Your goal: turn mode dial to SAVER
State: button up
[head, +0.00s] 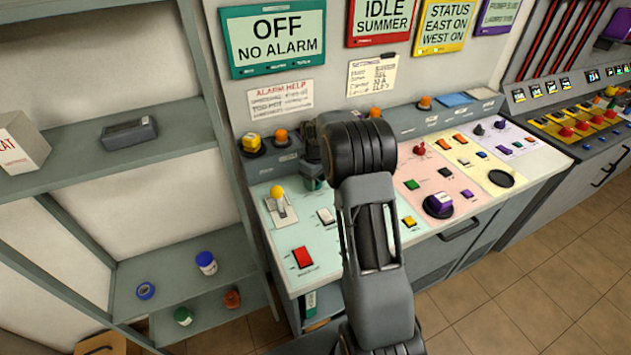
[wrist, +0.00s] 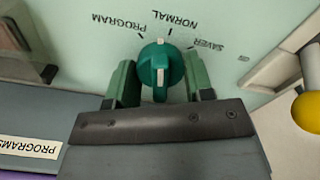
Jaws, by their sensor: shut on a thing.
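The mode dial (wrist: 160,70) is a round teal knob with a white line across its grip, in the middle of the wrist view. Its labels, PROGRAM, NORMAL and SAVER (wrist: 208,45), read upside down there. The white line points nearly straight up in the picture, close to the NORMAL mark and left of SAVER. My gripper (wrist: 160,82) is shut on the dial, with one green-padded finger on each side. In the head view my gripper (head: 313,170) is at the back of the pale green panel, and my arm and gripper hide the dial.
A yellow-knobbed lever (head: 278,194) stands left of my gripper; its knob also shows at the right of the wrist view (wrist: 307,110). A screen (head: 275,38) above reads OFF, NO ALARM. Shelves (head: 120,155) stand at left.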

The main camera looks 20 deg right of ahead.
jog(key=m, duration=0.6)
jog(key=shift+b, duration=0.35)
jog(key=m, duration=0.5)
jog(key=shift+m, duration=0.5)
jog(key=o, duration=0.9)
jog(key=shift+o, duration=0.2)
jog(key=shift+r, duration=0.1)
notch_tip(320, 180, up, 14)
jog(key=shift+f+b, duration=0.2)
jog(key=shift+b, duration=0.15)
